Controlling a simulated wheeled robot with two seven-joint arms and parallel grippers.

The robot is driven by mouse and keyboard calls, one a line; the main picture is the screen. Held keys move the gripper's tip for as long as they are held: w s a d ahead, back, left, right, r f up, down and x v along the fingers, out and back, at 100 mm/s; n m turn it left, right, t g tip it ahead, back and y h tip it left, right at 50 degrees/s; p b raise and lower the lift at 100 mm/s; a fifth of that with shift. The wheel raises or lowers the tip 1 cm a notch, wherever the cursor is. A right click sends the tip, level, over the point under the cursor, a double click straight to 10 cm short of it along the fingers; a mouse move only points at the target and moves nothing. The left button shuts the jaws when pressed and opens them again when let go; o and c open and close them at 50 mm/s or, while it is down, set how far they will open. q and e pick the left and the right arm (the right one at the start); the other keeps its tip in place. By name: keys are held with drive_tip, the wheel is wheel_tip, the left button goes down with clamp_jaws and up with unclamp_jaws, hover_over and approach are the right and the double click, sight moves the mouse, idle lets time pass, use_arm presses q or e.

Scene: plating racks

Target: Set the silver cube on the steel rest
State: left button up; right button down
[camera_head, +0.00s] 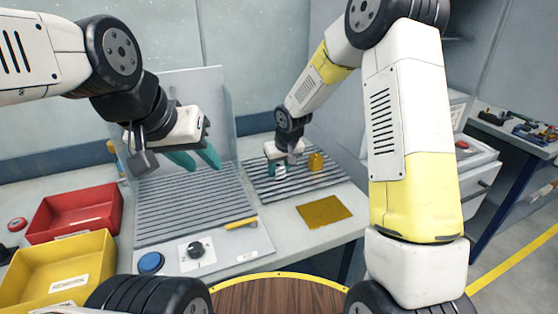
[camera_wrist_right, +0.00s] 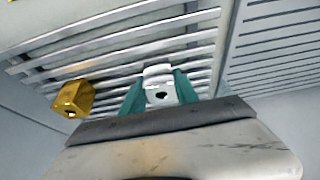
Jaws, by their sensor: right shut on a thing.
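The silver cube (camera_wrist_right: 158,84), pale with a dark hole in its face, is between the teal fingers of my right gripper (camera_wrist_right: 160,92) in the right wrist view. In the head view my right gripper (camera_head: 280,170) is shut on it, low over the right slatted metal rack (camera_head: 312,184); I cannot tell whether the cube touches the slats. A larger slatted metal rack (camera_head: 190,207) is to the left. I cannot tell which rack is the steel rest. My left gripper (camera_head: 194,160) is open and empty above the larger rack.
A gold cube (camera_head: 315,162) sits on the right rack, beside the silver one. A flat gold plate (camera_head: 324,211) lies in front. Red (camera_head: 110,212) and yellow (camera_head: 103,265) bins stand at left. A panel with a black knob (camera_head: 195,249) and blue button (camera_head: 151,262) is in front.

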drive_tip(key=c, duration=0.9)
unclamp_jaws()
drive_tip(key=s+d+r+m, duration=0.1)
drive_tip(key=s+d+r, duration=0.2)
drive_tip(key=s+r, duration=0.3)
drive_tip(key=s+d+r+t, duration=0.1)
drive_tip(key=s+d+r, duration=0.2)
drive_tip(key=r, duration=0.5)
drive_tip(key=s+d+r+m, duration=0.1)
drive_tip(key=s+d+r, duration=0.2)
drive_tip(key=s+r, duration=0.25)
drive_tip(key=s+d+r, duration=0.1)
drive_tip(key=s, duration=0.4)
drive_tip(key=s+d+r+m, duration=0.1)
drive_tip(key=s+d, duration=0.1)
drive_tip(key=s, duration=0.3)
drive_tip(key=s+d+r+m+t, duration=0.1)
drive_tip(key=s+d, duration=0.1)
drive_tip(key=s, duration=0.4)
drive_tip(key=shift+r, duration=0.3)
